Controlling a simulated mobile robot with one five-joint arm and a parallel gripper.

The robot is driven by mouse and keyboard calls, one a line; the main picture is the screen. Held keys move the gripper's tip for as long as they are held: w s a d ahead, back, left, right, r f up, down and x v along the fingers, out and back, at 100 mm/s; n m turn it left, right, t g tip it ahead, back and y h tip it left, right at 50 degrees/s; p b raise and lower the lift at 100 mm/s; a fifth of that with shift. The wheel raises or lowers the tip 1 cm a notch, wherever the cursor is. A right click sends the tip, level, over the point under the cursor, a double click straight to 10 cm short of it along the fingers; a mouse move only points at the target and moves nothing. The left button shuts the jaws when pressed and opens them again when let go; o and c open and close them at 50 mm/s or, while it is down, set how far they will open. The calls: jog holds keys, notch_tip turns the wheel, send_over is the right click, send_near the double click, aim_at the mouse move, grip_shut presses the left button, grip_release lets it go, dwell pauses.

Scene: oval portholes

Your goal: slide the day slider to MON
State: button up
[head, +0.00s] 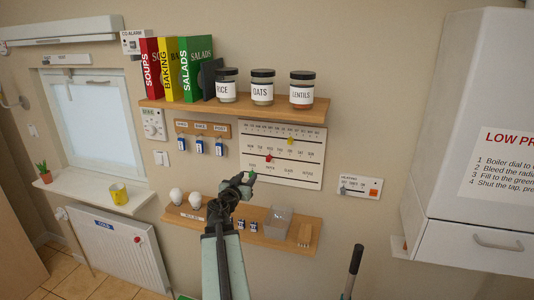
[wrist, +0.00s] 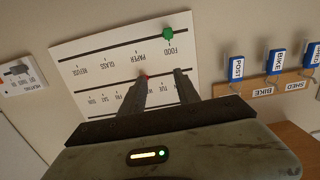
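The white slider board (head: 306,163) hangs on the wall below the shelf; the wrist view shows it upside down (wrist: 90,45). Its day row carries a red slider (head: 268,157), left of the row's middle. In the wrist view the red slider (wrist: 145,77) shows at the tip of the left finger, which partly hides it. Contact cannot be told.
A yellow slider (head: 290,141) is on the top row and a green slider (wrist: 168,34) at FOOD. Key hooks with blue tags (head: 201,146) hang left of the board. A heating panel (head: 360,187) is right. A lower shelf (head: 270,240) is beneath, with a clear container (head: 278,222).

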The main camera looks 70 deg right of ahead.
jog(key=h, duration=0.1)
send_near(268, 160)
jog(key=d, duration=0.9)
jog(key=shift+w+d, duration=0.25)
jog(key=shift+d, duration=0.05)
jog(key=shift+a, duration=0.1)
grip_shut()
dwell(0.7)
